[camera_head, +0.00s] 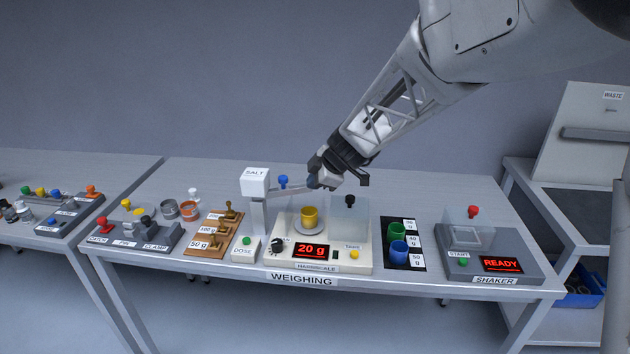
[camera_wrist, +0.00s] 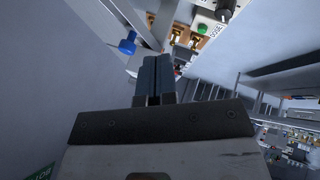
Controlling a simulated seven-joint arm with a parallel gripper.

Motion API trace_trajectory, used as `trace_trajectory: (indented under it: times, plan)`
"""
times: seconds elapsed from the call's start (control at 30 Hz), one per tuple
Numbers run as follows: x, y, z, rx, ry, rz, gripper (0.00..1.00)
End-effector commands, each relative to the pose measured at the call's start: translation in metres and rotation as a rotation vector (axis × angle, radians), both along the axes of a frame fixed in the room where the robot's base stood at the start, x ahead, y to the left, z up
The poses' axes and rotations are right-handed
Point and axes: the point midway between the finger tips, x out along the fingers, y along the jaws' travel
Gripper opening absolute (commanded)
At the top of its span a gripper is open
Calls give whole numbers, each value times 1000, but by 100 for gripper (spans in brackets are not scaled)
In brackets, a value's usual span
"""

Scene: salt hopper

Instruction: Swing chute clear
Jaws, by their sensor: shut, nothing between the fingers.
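The white salt hopper (camera_head: 256,183) stands on a post left of the scale. Its grey chute (camera_head: 291,189) reaches right from the hopper, and its far end is near my fingertips. A blue knob (camera_head: 283,180) stands at the chute; a blue knob also shows in the wrist view (camera_wrist: 128,44), left of my fingers and apart from them. My gripper (camera_head: 314,181) is shut and empty beside the chute's right end; its closed fingers show in the wrist view (camera_wrist: 156,68). Whether they touch the chute I cannot tell. A yellow cup (camera_head: 310,216) sits on the scale pan below.
The scale (camera_head: 345,262) reads 20 g, with a clear shield and black knob (camera_head: 350,201) at its right. Green (camera_head: 397,230) and blue (camera_head: 398,252) cups stand further right, then the shaker (camera_head: 497,267). Brass weights (camera_head: 228,211) and the dose button (camera_head: 246,240) are left.

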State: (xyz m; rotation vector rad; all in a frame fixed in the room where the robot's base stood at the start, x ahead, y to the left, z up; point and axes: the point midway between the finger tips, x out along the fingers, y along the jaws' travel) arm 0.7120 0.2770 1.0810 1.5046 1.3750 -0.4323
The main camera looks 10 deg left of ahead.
Motion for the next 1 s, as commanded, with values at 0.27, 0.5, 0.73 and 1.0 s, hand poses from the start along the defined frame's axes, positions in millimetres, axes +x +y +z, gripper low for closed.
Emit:
trace_trajectory:
  times: [0.27, 0.5, 0.73, 1.0]
  plan:
    - [9, 17, -25, -1, 2, 1, 0]
    - [17, 31, -48, 0, 2, 0, 0]
    - [24, 45, -68, -1, 3, 1, 0]
    - [43, 52, -67, -1, 0, 0, 0]
